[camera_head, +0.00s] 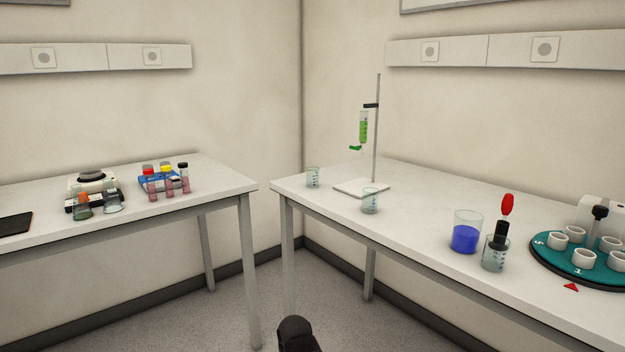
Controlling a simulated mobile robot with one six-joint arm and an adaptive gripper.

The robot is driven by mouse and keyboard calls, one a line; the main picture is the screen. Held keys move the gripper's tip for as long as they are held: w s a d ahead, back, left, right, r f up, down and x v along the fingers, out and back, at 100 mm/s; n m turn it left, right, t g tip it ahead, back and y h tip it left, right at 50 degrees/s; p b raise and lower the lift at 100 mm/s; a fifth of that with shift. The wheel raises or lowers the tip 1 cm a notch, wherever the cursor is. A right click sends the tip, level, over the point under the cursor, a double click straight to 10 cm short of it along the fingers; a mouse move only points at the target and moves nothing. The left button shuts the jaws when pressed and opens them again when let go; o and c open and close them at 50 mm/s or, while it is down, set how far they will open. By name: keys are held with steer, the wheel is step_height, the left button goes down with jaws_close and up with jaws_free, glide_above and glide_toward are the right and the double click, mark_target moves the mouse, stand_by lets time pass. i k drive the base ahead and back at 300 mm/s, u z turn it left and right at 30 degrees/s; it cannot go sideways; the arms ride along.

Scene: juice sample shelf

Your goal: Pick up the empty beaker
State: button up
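Two small clear beakers stand upright on the right-hand table: one beaker (313,178) near its left end, and another beaker (370,202) in front of the stand. Both look empty, though they are small in view. A larger beaker (467,235) holds blue liquid. Beside it, a clear beaker (494,259) has a red-and-black tool in it; I cannot tell whether it holds liquid. A dark rounded part of my arm shows at the bottom edge, below the tables and apart from all the beakers. My gripper's fingers are not visible.
A stand (377,130) holds a tube of green liquid. A teal round carousel (545,257) with white cups is at the right. The left table (235,187) carries a tube rack (157,182), glass flasks (112,205) and a black pad (14,223). A floor gap separates the tables.

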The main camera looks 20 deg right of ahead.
mark_target(312, 173)
steer(key=z, duration=0.1)
steer(key=i, duration=1)
steer(key=u, duration=0.05)
